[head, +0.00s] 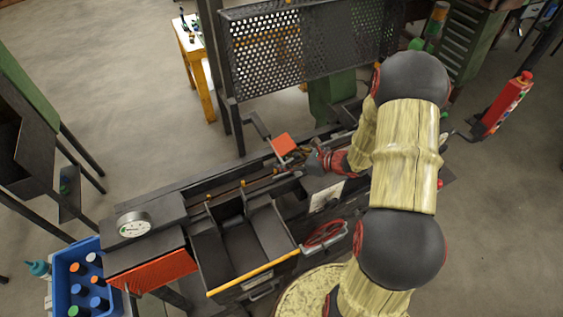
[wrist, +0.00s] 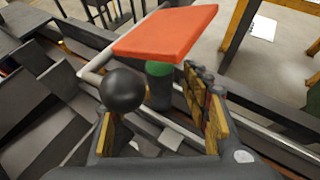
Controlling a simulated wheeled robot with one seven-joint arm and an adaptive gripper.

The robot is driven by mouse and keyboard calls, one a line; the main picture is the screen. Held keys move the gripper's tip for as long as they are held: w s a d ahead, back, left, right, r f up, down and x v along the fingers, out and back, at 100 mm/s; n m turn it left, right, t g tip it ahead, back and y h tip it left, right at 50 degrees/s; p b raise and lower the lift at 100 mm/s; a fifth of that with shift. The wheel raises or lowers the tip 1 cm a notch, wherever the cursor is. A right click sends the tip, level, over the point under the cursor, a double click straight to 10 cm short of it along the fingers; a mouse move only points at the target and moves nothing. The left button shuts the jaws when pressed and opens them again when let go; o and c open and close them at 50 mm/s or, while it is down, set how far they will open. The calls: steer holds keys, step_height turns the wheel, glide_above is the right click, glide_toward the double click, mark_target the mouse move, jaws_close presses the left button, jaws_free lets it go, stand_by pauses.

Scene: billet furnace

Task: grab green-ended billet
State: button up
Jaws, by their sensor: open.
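In the wrist view a dark upright cylinder with a green end (wrist: 159,88) stands between my open fingers, partly under a red-orange plate; it looks like a green-ended billet. My gripper (wrist: 157,108) is open, one finger either side of it, with no clear contact. In the head view my gripper (head: 312,160) is over the middle of the machine bench, beside the red-orange plate (head: 283,143), and the cylinder cannot be made out. A green round end (head: 73,311) also shows among several coloured ends in the blue crate (head: 58,287) at lower left.
The red-orange plate (wrist: 168,32) overhangs the cylinder, and a black ball knob (wrist: 122,90) is close to the left finger. A dark perforated guard (head: 300,45) stands behind the bench. A gauge (head: 134,223) and dark open bins (head: 240,245) lie to the left.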

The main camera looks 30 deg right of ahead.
steer(key=shift+x, duration=1.05)
steer(key=c, duration=0.3)
jaws_close()
steer(key=shift+w, duration=0.1)
